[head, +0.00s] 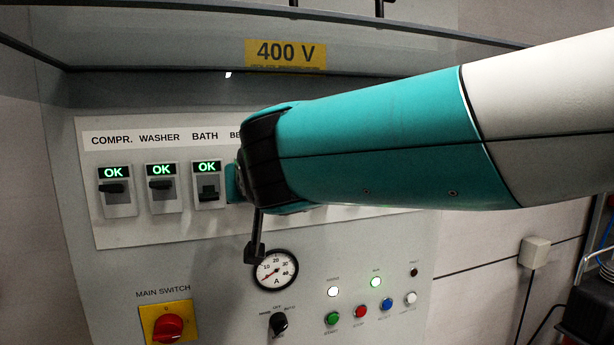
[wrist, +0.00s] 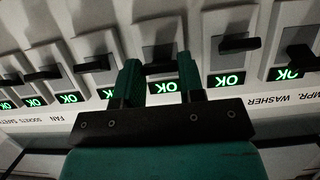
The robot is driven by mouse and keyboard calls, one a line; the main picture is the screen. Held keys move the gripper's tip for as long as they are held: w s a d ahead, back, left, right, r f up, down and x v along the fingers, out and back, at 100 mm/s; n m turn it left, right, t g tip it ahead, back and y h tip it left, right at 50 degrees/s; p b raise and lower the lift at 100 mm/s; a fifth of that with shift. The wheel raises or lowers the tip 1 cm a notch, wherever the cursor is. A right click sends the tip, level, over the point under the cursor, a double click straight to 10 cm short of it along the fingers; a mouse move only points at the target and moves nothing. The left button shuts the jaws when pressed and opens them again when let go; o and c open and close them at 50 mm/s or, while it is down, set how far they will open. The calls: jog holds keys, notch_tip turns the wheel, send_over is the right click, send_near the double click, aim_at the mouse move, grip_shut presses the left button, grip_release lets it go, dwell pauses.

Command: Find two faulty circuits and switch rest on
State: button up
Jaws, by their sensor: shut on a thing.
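A row of switches shows OK in green on every display I can see. In the head view the COMPR. switch (head: 117,190), WASHER switch (head: 162,187) and BATH switch (head: 208,188) stand at left; their levers are dark. My gripper (head: 234,184) is at the switch just right of BATH, whose label starts "BE"; my arm hides it and the switches beyond. In the wrist view, seen upside down, my gripper's teal fingers (wrist: 158,80) are shut on that switch's dark lever (wrist: 158,69). Its display between the fingers reads OK.
Below are a red main switch (head: 168,327) on a yellow plate, an ammeter (head: 275,270), a black selector knob (head: 279,323) and several buttons with lamps. A 400 V sign (head: 286,54) is above. A rail crosses the top.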

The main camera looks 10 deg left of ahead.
jog(key=shift+w+a+r+g+h+p, duration=0.15)
jog(key=shift+r+g+h+p, duration=0.2)
jog(key=shift+r+g+h, duration=0.55)
jog(key=shift+w+a+r+g+h+p, duration=0.15)
jog(key=shift+g+h+p, duration=0.3)
jog(key=shift+g, duration=0.95)
jog(key=shift+d+r, duration=0.1)
jog(key=o, duration=0.9)
jog(key=shift+o, duration=0.2)
jog(key=shift+s, duration=0.1)
